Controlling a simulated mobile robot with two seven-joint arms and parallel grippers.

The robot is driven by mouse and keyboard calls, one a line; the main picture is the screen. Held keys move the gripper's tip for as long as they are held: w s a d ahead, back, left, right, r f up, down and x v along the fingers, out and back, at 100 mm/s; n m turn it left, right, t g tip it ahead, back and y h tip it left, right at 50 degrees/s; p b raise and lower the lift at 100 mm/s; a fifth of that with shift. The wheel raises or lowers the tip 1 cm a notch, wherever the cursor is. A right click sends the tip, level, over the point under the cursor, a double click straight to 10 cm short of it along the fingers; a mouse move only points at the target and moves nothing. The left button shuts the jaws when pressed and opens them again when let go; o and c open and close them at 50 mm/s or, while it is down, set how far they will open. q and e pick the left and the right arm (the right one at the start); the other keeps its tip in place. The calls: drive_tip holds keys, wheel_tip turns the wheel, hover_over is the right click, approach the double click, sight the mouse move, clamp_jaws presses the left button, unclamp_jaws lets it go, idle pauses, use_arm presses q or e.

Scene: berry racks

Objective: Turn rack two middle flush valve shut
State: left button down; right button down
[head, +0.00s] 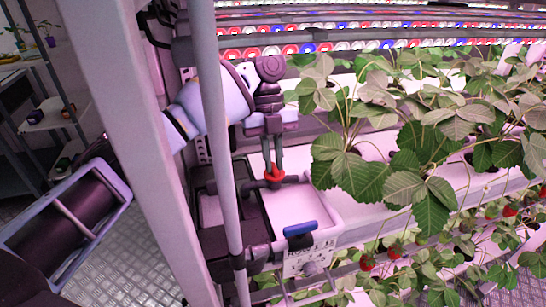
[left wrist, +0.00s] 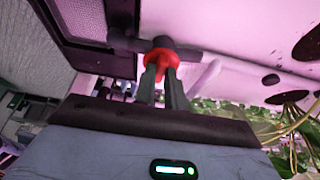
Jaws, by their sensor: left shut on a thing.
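A small red valve handle (head: 273,174) sits on a dark pipe fitting at the end of a white trough. My left gripper (head: 274,168) reaches down from above, and its two fingers are shut on the red handle. In the left wrist view, the red handle (left wrist: 161,58) is between the fingertips (left wrist: 162,72), in front of a dark pipe (left wrist: 190,53). The fingers hide part of the handle, and its exact turn angle is hard to tell. No label naming the rack or valve is readable. My right gripper is not in view.
A grey upright pole (head: 215,130) and a wide pale post (head: 130,120) stand close to my left arm. Strawberry plants (head: 400,150) crowd the right side.

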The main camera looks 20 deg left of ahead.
use_arm(q)
drive_tip(key=c, duration=1.5)
unclamp_jaws()
drive_tip(key=shift+o, duration=0.2)
